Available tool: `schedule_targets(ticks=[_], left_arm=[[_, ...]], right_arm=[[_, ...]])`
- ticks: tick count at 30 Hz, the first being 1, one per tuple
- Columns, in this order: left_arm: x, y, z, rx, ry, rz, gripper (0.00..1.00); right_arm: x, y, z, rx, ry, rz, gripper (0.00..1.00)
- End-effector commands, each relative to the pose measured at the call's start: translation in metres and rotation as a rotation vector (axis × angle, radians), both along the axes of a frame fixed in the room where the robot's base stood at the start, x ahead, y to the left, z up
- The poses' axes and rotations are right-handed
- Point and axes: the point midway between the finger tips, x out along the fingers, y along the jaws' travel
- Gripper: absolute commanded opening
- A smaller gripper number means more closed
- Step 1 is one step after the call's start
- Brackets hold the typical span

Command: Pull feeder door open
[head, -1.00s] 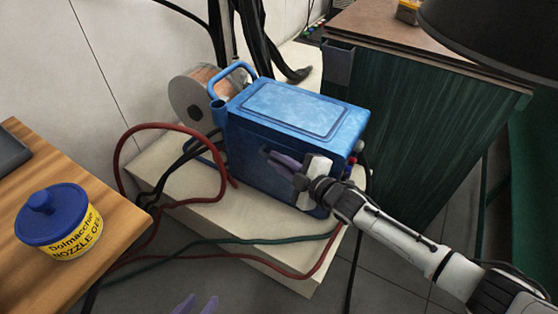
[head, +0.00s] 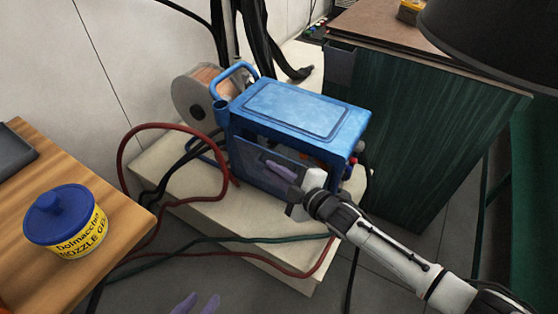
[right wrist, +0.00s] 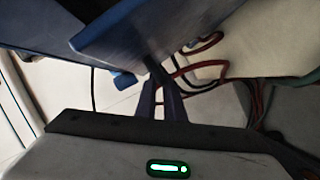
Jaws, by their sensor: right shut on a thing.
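The blue wire feeder (head: 305,108) stands on a pale block. Its side door (head: 250,160) is swung partly out from the body, with a dark gap under the top edge and some reddish parts showing inside. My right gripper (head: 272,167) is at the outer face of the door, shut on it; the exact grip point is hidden. In the right wrist view the door (right wrist: 150,35) is a blue panel above my purple fingers (right wrist: 160,85). My left gripper (head: 196,303) shows only its purple fingertips at the bottom edge, apart and empty.
A wire spool (head: 194,94) sits behind the feeder. Red hose (head: 122,165) and green and black cables loop over the pale block (head: 215,215). A wooden table (head: 115,205) with a blue-lidded tub (head: 62,222) is at left. A dark green cabinet (head: 420,130) stands at right.

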Motion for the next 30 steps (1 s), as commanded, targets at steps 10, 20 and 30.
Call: schedule_targets(ticks=[10, 20, 30], left_arm=[[0.004, 0.001, 0.0, 0.008, -0.003, -0.003, 0.31], [0.006, 0.0, 0.0, 0.001, -0.011, 0.001, 0.31], [-0.001, 0.0, -0.003, -0.003, 0.002, 0.002, 0.31]], right_arm=[[-0.038, 0.025, -0.03, -0.004, 0.01, -0.002, 0.0], [-0.055, 0.037, -0.05, -0.007, 0.009, -0.003, 0.0], [-0.058, 0.039, -0.054, -0.009, 0.008, -0.004, 0.0]])
